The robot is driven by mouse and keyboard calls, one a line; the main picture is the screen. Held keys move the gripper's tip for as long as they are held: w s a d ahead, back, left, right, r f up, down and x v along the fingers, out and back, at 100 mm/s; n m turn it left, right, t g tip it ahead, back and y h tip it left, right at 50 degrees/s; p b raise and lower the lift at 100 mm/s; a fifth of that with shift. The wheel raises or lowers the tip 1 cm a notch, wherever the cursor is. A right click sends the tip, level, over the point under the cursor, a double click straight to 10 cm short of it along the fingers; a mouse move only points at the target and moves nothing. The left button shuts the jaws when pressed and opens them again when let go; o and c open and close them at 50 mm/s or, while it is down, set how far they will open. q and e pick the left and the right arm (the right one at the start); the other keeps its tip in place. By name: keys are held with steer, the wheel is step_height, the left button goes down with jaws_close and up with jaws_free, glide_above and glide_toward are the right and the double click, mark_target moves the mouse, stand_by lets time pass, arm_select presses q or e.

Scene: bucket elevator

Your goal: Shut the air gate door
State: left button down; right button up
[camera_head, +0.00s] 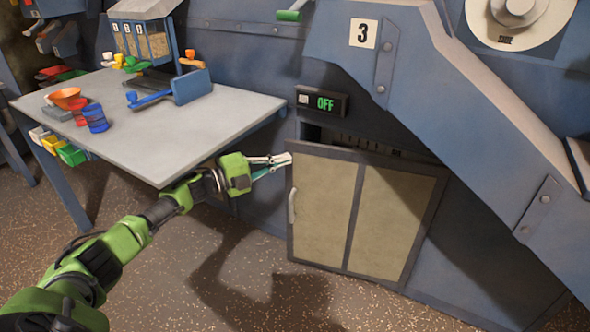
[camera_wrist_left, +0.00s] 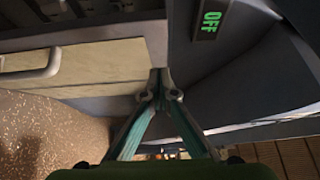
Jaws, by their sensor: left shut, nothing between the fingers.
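The air gate door (camera_head: 362,212) is a beige two-panel door in a dark frame, low on the blue machine. It stands slightly ajar, with a dark gap along its top edge. Its pale handle (camera_head: 291,206) is on its left side and also shows in the left wrist view (camera_wrist_left: 38,66). My left gripper (camera_head: 288,159) is shut and empty at the door's upper left corner. In the left wrist view its fingertips (camera_wrist_left: 159,76) meet near the door frame's corner; I cannot tell whether they touch it. My right gripper is not in view.
A grey table (camera_head: 190,115) with coloured cups and a blue holder stands left of the door, close above my left forearm. An OFF display (camera_head: 321,102) is above the door. A blue sloping chute (camera_head: 450,110) passes at the right. The speckled floor in front is clear.

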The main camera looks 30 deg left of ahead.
arm_select(q)
steer(key=s+a, duration=0.3)
steer(key=a, duration=0.5)
steer(key=n+t+y+p, duration=0.3)
steer(key=n+y+p, duration=0.2)
steer(key=n+y, duration=0.6)
glide_toward(302, 146)
steer(key=w+m+y+b, duration=0.1)
steer(key=w, duration=0.2)
steer(key=w+m+y+b, duration=0.1)
steer(key=w, duration=0.2)
steer(key=shift+w, duration=0.55)
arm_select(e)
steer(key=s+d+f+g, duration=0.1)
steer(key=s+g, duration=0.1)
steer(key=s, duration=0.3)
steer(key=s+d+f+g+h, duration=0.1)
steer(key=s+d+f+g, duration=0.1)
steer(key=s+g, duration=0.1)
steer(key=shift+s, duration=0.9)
arm_select(q)
steer(key=shift+a, duration=0.1)
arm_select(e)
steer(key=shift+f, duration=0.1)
